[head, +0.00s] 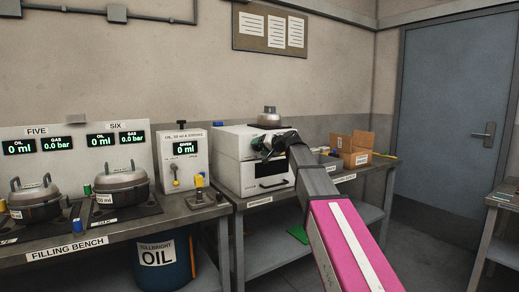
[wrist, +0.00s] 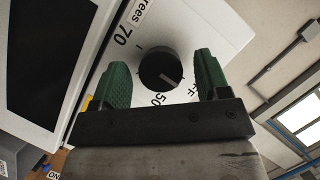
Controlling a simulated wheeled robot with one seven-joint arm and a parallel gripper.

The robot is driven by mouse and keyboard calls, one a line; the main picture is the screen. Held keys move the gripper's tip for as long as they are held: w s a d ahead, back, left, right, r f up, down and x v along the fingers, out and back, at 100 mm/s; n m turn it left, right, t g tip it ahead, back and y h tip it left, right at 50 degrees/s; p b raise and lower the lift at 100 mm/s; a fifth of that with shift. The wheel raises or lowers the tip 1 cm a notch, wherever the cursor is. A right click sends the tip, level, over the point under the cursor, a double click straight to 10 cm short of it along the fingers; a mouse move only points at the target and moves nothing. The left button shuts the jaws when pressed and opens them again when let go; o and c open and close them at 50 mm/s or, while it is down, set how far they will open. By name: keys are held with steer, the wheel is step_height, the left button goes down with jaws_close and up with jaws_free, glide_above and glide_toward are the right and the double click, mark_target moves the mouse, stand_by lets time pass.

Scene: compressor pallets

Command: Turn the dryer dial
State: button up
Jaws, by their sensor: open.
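The dryer (head: 236,172) is a white box-shaped oven with a dark window, standing on the bench in the head view. Its black round dial (wrist: 160,69) shows in the wrist view on a white panel with printed marks, including 70, 50 and part of OFF. A light pointer line on the dial points down and right in that view. My gripper (wrist: 164,72) is open, with one green finger on each side of the dial and a visible gap to it on both sides. In the head view my gripper (head: 268,146) is at the dryer's upper right front, and my arm hides the dial there.
A cardboard box (head: 352,146) stands to the right on the same bench. The filling bench (head: 80,243) with pots and an oil dispenser (head: 183,160) is at left. A blue door (head: 453,140) is at right.

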steer(key=shift+w+a, duration=0.15)
steer(key=shift+a, duration=0.1)
steer(key=c, duration=0.9)
